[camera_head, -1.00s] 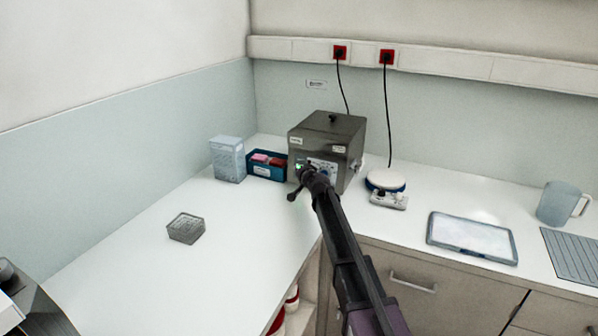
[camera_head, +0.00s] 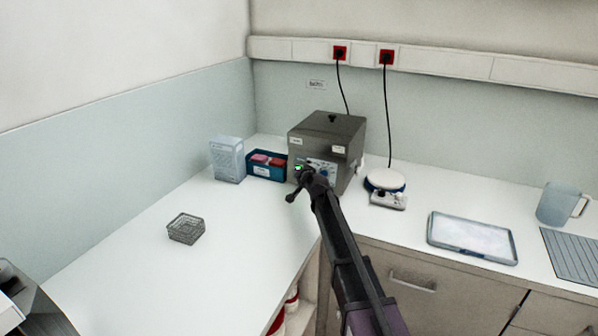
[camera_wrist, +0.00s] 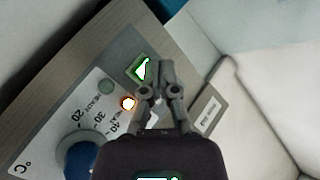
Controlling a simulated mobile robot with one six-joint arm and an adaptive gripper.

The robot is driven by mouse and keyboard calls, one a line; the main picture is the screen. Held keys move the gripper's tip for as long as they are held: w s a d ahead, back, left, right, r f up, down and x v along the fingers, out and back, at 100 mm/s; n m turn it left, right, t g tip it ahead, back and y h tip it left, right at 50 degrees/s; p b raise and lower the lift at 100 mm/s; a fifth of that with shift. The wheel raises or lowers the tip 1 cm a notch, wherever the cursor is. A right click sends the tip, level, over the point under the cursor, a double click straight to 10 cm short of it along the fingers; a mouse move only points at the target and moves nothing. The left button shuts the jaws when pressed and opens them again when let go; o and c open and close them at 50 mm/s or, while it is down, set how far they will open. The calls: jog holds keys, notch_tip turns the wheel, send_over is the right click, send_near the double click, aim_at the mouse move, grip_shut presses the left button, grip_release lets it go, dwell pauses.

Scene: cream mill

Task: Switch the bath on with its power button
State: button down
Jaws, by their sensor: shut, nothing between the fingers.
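The bath (camera_head: 327,135) is a grey metal box with a knobbed lid, standing in the corner of the bench. In the wrist view its front panel (camera_wrist: 60,115) is tilted and shows a blue dial (camera_wrist: 76,158), a dull green lamp (camera_wrist: 106,87) and a glowing orange lamp (camera_wrist: 128,103). The power button (camera_wrist: 142,68) is a green rectangle, lit bright. My gripper (camera_wrist: 157,90) is shut and empty, its tips just beside the button; I cannot tell whether they touch it. In the head view my gripper (camera_head: 304,177) covers part of the panel.
A blue box with pink and red items (camera_head: 266,166) and a pale carton (camera_head: 227,160) stand left of the bath. A round-topped white device (camera_head: 386,181) stands right. A wire basket (camera_head: 186,228) and a tray (camera_head: 471,238) lie farther off. The left bench is mostly clear.

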jog(key=shift+s, duration=0.1)
jog(key=shift+s+a+r+p, duration=0.15)
jog(key=shift+s+a, duration=0.2)
jog(key=shift+s, duration=0.55)
jog(key=shift+s+a+r+p, duration=0.15)
jog(key=shift+s+a, duration=0.15)
jog(key=shift+s, duration=0.65)
jog(key=shift+s+a+r+p, duration=0.15)
jog(key=shift+s+a, duration=0.2)
jog(key=shift+s, duration=0.55)
